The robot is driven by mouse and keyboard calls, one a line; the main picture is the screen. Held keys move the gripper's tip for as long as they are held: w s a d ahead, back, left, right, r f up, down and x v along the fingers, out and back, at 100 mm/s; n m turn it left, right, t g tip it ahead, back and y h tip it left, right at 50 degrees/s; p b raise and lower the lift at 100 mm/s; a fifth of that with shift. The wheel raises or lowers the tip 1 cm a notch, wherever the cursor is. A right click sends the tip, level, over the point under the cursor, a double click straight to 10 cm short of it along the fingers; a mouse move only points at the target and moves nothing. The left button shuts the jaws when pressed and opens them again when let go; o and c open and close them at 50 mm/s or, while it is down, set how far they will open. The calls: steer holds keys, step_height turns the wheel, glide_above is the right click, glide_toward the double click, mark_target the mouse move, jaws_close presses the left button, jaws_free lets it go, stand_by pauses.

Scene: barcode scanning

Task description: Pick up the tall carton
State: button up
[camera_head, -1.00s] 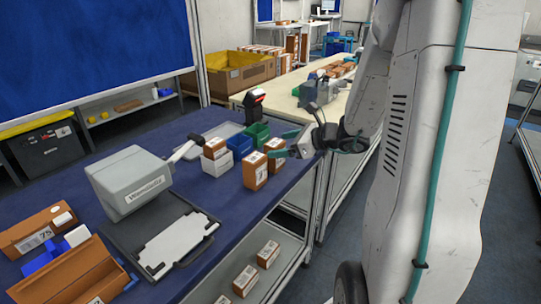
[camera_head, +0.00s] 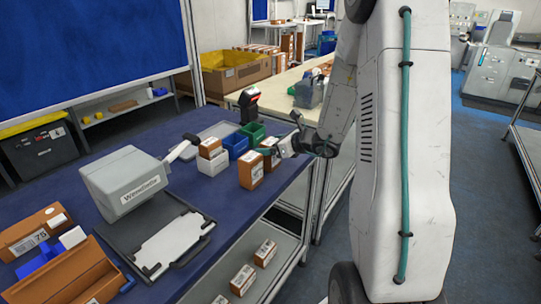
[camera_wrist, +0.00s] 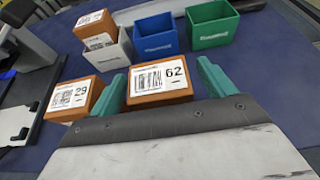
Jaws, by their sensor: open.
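A brown carton marked 62 (camera_wrist: 160,80) stands upright between the two teal fingers of my open gripper (camera_wrist: 162,88) in the wrist view. In the head view my gripper (camera_head: 272,152) is at this carton (camera_head: 269,145), which it partly covers. I cannot tell whether the fingers touch it. A second upright brown carton, marked 29 (camera_wrist: 74,98), stands just left of the left finger. It shows in front in the head view (camera_head: 251,171) and looks tall there. Which of the two is taller is hard to tell. The lower part of carton 62 is hidden.
A white bin (camera_head: 212,163) holding a small carton (camera_head: 210,148), a blue bin (camera_head: 236,144) and a green bin (camera_head: 253,132) stand behind the cartons. A black scanner (camera_head: 249,104) stands beyond. A grey labelled device (camera_head: 127,183) is to the left.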

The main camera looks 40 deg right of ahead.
steer(key=c, duration=1.2)
